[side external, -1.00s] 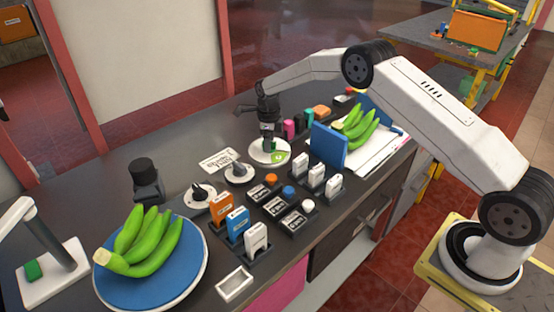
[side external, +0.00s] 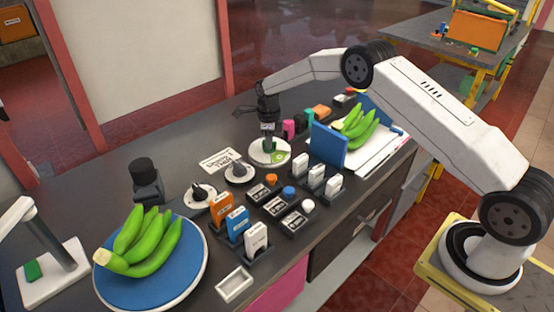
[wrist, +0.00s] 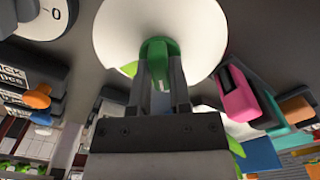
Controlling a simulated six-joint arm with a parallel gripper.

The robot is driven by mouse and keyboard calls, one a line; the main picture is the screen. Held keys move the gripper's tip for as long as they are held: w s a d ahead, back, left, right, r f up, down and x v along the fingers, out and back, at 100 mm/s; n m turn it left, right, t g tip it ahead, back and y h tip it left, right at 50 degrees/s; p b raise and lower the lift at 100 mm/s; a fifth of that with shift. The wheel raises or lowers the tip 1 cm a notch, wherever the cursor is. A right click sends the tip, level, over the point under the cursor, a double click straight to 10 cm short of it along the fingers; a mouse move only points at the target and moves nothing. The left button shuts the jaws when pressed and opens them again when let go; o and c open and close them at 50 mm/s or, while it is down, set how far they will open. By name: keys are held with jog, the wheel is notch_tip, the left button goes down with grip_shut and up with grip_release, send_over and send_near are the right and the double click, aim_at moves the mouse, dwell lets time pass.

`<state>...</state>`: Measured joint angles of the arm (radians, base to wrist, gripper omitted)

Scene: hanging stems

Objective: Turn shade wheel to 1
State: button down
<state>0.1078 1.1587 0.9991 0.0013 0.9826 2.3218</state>
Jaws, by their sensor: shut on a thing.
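A round white dial (side external: 262,158) with a green knob lies flat on the dark counter. The dial also shows at the top of the wrist view (wrist: 200,25). My gripper (side external: 268,142) points down over it. In the wrist view my gripper's two fingers (wrist: 162,75) are shut on the green knob (wrist: 155,48), one finger on each side. A green patch (side external: 277,158) shows on the dial's right side. The dial's markings are too small or hidden to read, so its setting cannot be told.
A blue upright panel (side external: 328,145) and pink block (side external: 289,128) are close by. Bananas (side external: 145,240) lie on a blue plate.

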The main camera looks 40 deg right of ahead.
jog(key=n, duration=0.3)
jog(key=shift+n, duration=0.3)
jog(key=n, duration=0.3)
jog(key=shift+n, duration=0.4)
jog(key=n, duration=0.9)
jog(key=shift+n, duration=0.4)
jog(key=n, duration=0.3)
jog(key=shift+n, duration=0.4)
jog(key=n, duration=0.6)
jog(key=shift+n, duration=0.3)
jog(key=shift+r, duration=0.1)
jog(key=c, duration=0.6)
grip_release()
